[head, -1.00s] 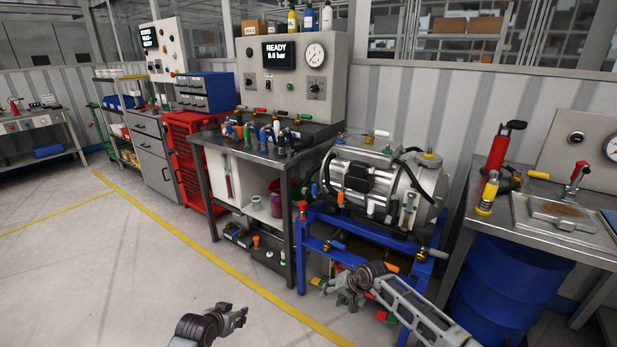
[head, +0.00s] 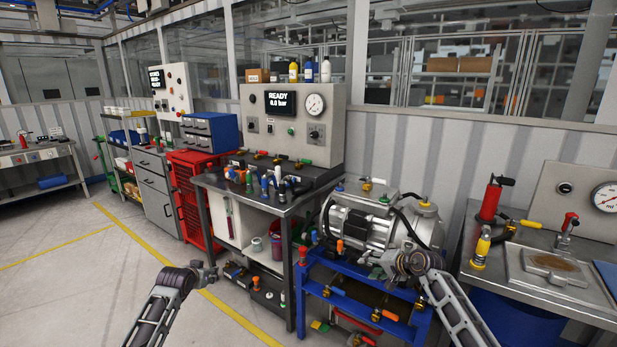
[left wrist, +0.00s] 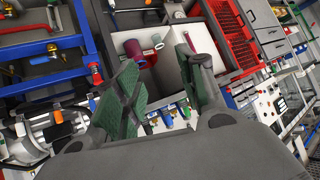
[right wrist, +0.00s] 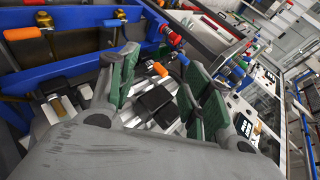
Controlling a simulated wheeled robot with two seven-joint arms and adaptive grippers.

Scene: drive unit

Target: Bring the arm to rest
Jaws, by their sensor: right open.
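My left arm comes in from the bottom left in the head view. Its gripper (head: 207,273) hangs over the floor in front of the steel bench. In the left wrist view the two green-padded fingers (left wrist: 160,88) stand apart with nothing between them. My right gripper (head: 382,264) is in front of the silver drive unit (head: 365,222) on its blue stand (head: 360,303). I cannot tell whether it touches the unit. In the right wrist view its fingers (right wrist: 162,85) are apart and empty.
A steel bench (head: 230,181) with several valves stands left of the drive unit, below a READY panel (head: 279,102). A red drawer cabinet (head: 185,200) is beyond it. The left floor is clear.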

